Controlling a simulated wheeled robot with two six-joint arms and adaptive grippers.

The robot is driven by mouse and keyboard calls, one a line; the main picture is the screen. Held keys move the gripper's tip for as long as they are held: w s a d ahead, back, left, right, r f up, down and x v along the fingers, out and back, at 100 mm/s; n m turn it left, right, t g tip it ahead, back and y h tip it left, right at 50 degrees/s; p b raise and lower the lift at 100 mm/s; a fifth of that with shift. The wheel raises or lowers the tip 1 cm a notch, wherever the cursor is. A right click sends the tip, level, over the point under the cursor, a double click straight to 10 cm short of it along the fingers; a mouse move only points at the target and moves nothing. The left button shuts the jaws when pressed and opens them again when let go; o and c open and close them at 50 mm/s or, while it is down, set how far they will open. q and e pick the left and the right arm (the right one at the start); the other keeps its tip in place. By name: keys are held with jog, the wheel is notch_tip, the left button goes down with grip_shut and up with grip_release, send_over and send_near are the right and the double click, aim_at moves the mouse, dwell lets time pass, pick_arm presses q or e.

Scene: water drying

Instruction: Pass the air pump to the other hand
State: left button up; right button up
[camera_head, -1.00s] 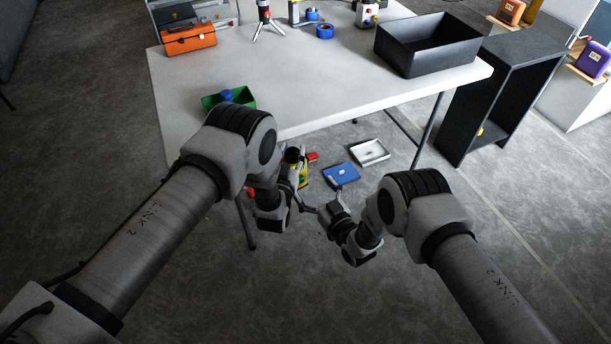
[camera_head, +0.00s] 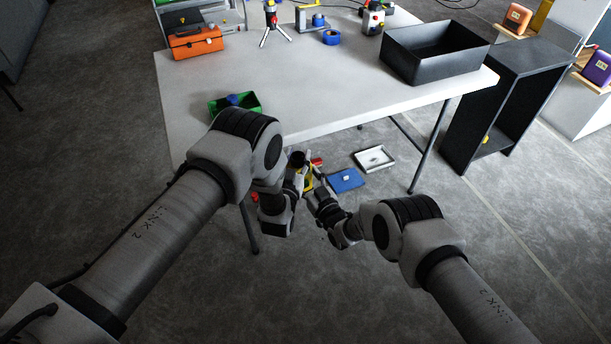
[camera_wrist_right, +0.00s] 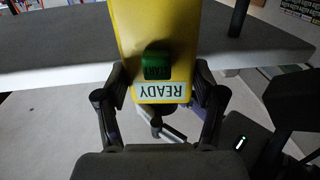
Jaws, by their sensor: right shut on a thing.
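The air pump shows as a small yellow body (camera_head: 308,182) between my two grippers, in front of the table's near edge. In the right wrist view the yellow pump (camera_wrist_right: 158,28) fills the top middle, with a green button and an upside-down READY label. My right gripper (camera_wrist_right: 161,82) is shut on it, one finger on each side. In the head view my right gripper (camera_head: 313,190) meets the pump from the right. My left gripper (camera_head: 298,176) is at the pump's left side; its fingers are mostly hidden, so its grip is unclear.
A blue tray (camera_head: 346,180) and a white tray (camera_head: 375,159) show beyond the grippers, below the table's edge.

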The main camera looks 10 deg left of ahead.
pick_arm(q)
jog(key=o, duration=0.5)
jog(key=shift+a+f, duration=0.1)
jog(key=shift+s, duration=0.2)
